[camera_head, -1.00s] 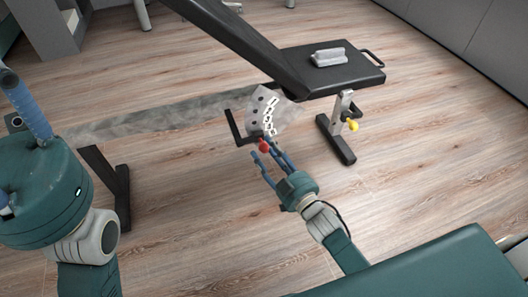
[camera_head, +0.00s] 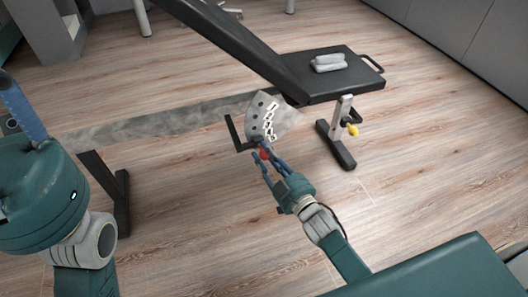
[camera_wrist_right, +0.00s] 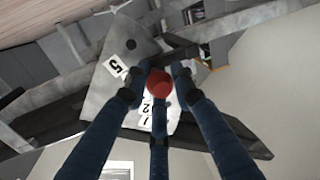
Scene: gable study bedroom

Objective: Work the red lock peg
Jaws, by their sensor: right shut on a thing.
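The red lock peg (camera_head: 264,154) is a small red knob at the lower edge of a grey plate (camera_head: 256,117) with holes and white number labels, under the black bench. My right gripper (camera_head: 262,160) is at the peg, its blue fingers around it. In the right wrist view, the red peg (camera_wrist_right: 159,83) is between the fingers of the right gripper (camera_wrist_right: 158,90), which is shut on it. The numbered plate (camera_wrist_right: 117,66) is behind the peg, with labels 5 and 2 readable. My left gripper (camera_head: 22,110) is at the left edge, its fingertips mostly cut off.
The black bench (camera_head: 240,45) slopes above the plate. Its seat (camera_head: 325,85) carries a grey folded item (camera_head: 328,62). A yellow knob (camera_head: 353,130) is on a support post to the right. Open wooden floor (camera_head: 200,220) surrounds the bench.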

